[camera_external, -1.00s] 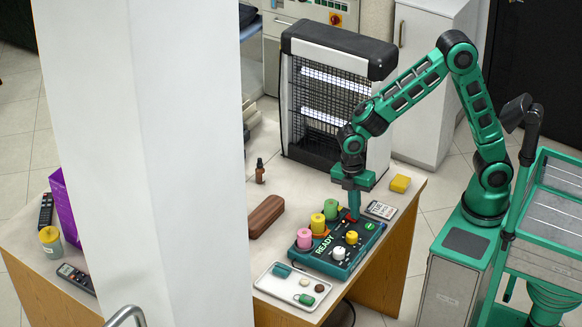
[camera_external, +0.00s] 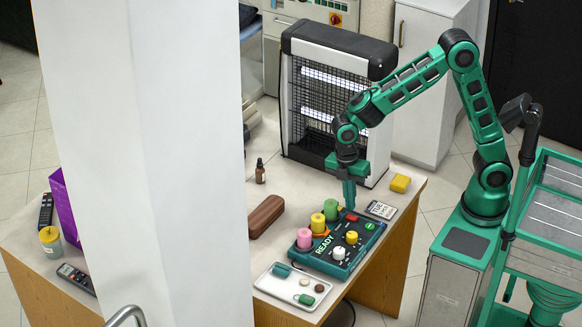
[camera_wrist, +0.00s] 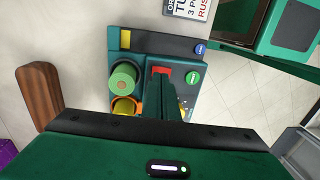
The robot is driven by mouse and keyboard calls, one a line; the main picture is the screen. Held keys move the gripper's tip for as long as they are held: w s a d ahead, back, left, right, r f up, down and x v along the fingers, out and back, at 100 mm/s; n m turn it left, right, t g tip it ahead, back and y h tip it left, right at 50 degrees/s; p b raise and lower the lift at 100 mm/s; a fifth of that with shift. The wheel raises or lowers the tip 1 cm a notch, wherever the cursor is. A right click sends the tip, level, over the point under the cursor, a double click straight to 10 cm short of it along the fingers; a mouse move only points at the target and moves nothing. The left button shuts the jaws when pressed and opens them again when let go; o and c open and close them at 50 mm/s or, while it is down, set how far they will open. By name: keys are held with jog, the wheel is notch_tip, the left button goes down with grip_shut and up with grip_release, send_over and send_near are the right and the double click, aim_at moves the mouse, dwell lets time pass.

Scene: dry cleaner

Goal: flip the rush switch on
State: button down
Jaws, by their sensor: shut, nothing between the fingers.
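The dark teal control panel (camera_external: 318,266), marked READY, lies on the counter near its right end. A red switch (camera_external: 352,218) is at its far end, and it also shows in the wrist view (camera_wrist: 161,71); I cannot read a label on it or tell its position. My gripper (camera_external: 349,207) points down just above that end of the panel, fingers shut and empty. In the wrist view the shut fingers (camera_wrist: 166,88) overlap the near side of the red switch; I cannot tell whether they touch it.
Green (camera_external: 331,209), yellow (camera_external: 318,223) and pink (camera_external: 304,238) cylinders stand along the panel's left side. Yellow (camera_external: 351,237) and white (camera_external: 339,253) knobs and a green button (camera_external: 370,226) are on its right.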

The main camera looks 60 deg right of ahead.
aim_at(354, 217)
notch_tip(354, 217, up, 11)
jog(key=w, duration=0.1)
jog(key=shift+w, duration=0.2)
jog(key=shift+s+f, duration=0.1)
jog(key=shift+s, duration=0.65)
jog(key=f, duration=0.4)
jog(key=s+f, duration=0.1)
jog(key=f, duration=0.8)
jog(key=shift+s+f, duration=0.3)
jog(key=shift+s, duration=0.1)
jog(key=shift+f, duration=0.1)
